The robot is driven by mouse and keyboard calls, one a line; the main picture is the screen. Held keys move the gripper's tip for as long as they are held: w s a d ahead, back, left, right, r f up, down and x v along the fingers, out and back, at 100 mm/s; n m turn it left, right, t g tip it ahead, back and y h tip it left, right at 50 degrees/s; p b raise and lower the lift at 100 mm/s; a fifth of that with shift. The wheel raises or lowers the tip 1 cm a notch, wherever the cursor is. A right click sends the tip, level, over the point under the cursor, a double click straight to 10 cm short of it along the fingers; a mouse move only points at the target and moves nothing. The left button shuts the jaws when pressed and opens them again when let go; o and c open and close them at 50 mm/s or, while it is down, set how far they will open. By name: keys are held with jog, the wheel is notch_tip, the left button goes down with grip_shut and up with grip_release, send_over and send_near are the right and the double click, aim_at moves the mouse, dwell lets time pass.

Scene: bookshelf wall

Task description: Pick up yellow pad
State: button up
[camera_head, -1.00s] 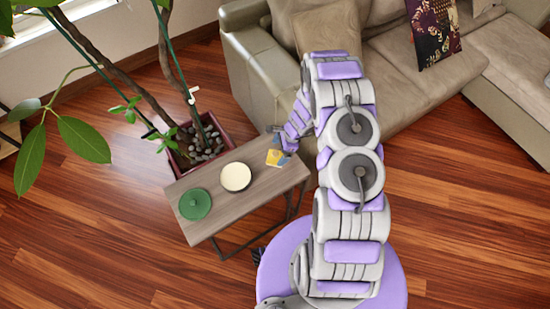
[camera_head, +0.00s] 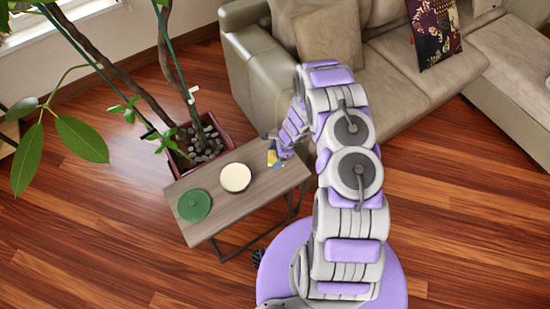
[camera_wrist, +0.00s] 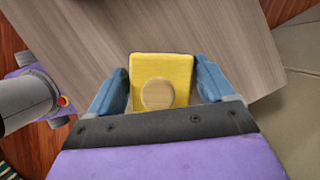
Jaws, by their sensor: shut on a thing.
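The yellow pad (camera_wrist: 177,68) is a square yellow block with a round wooden knob on its face. In the wrist view it sits between the two blue fingers of my gripper (camera_wrist: 158,88), which is shut on it. In the head view the pad (camera_head: 272,158) shows as a small yellow patch at my gripper (camera_head: 274,153), over the far right end of the wooden table (camera_head: 235,205). Part of the pad is hidden by the gripper. Its height above the table is hard to tell.
A green round lid-like thing (camera_head: 195,205) and a cream round thing (camera_head: 236,177) stand on the table. A potted plant (camera_head: 203,150) is behind it, and a beige sofa (camera_head: 262,75) is beyond. Wooden floor is open at the left.

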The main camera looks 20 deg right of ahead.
aim_at(274, 153)
jog(key=shift+d+r, duration=0.1)
jog(key=shift+d, duration=0.05)
jog(key=c, duration=0.4)
jog(key=shift+r, duration=0.6)
notch_tip(274, 153, up, 2)
jog(key=shift+r+p, duration=0.2)
jog(key=shift+p, duration=0.3)
jog(key=s+d, duration=0.3)
jog(key=d, duration=0.1)
jog(key=s+d+p, duration=0.1)
jog(key=s+d, duration=0.2)
jog(key=d, duration=0.1)
jog(key=s+d+r, duration=0.1)
jog(key=s+d, duration=0.2)
jog(key=d, duration=0.1)
jog(key=shift+s+d+r+p, duration=0.1)
jog(key=shift+s+d+p, duration=0.15)
jog(key=shift+d+p, duration=0.15)
jog(key=o, duration=0.6)
jog(key=c, duration=0.3)
